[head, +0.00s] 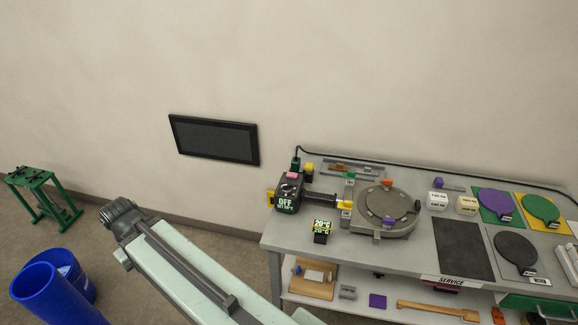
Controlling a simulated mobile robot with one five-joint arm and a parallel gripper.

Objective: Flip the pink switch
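The pink switch (291,175) sits on top of a dark control box (288,192) at the left end of the grey cart. The box's front reads "OFF". The switch is small here, and I cannot tell its exact tilt. A pale arm link of mine rises from the bottom middle to the left of the cart, ending in a dark joint. My gripper does not show in this view, and nothing of my arm touches the box or switch.
The grey cart (463,207) carries a round metal clamp (381,208) right of the box, a small "20°C" display (321,230) in front, and colored paddles at right. A black cable runs along the back. Blue bins (45,295) and a green stand (42,198) are at left.

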